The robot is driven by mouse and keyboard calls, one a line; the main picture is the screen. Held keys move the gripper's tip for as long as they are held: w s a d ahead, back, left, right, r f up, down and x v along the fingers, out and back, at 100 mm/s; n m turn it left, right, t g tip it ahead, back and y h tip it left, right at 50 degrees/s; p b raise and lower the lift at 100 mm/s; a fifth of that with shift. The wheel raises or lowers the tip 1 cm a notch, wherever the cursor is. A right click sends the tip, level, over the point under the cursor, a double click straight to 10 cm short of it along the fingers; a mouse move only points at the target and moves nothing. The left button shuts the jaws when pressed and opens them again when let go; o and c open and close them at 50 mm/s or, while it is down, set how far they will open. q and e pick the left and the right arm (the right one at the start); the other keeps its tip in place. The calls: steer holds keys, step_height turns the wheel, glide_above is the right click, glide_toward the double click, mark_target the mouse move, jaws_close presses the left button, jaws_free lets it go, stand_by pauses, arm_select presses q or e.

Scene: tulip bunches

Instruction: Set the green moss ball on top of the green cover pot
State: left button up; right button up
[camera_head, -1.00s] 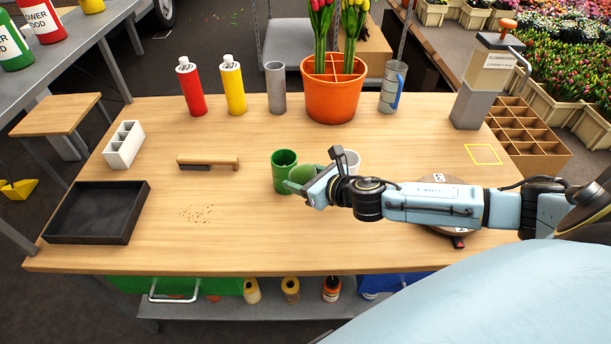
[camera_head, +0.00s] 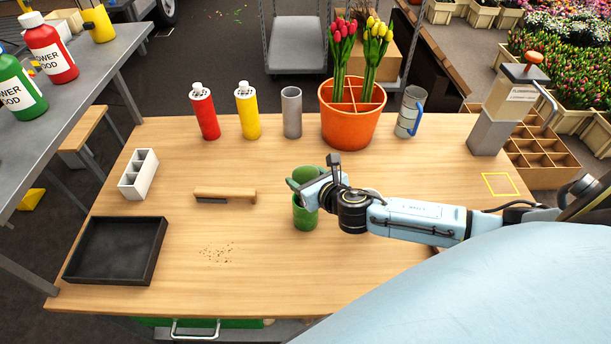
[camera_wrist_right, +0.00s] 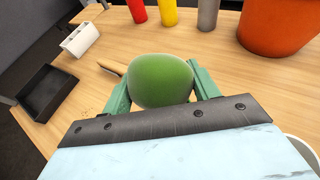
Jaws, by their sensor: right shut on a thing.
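The green moss ball (camera_wrist_right: 160,80) is held between the two green fingers of my right gripper (camera_head: 304,181), which is shut on it. In the head view the moss ball (camera_head: 304,172) shows partly behind the gripper, over the green cover pot (camera_head: 306,216). The pot stands upright on the table, and its rim is largely covered by the gripper. I cannot tell whether the ball touches the rim. In the right wrist view the ball hides the pot. My left gripper is not in view.
A wooden-handled brush (camera_head: 225,195) lies left of the pot, with a black tray (camera_head: 116,250) farther left. An orange pot with tulips (camera_head: 350,125), a grey cylinder (camera_head: 291,112) and red and yellow bottles stand behind. A pale round rim (camera_wrist_right: 304,150) shows at the wrist view's lower right.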

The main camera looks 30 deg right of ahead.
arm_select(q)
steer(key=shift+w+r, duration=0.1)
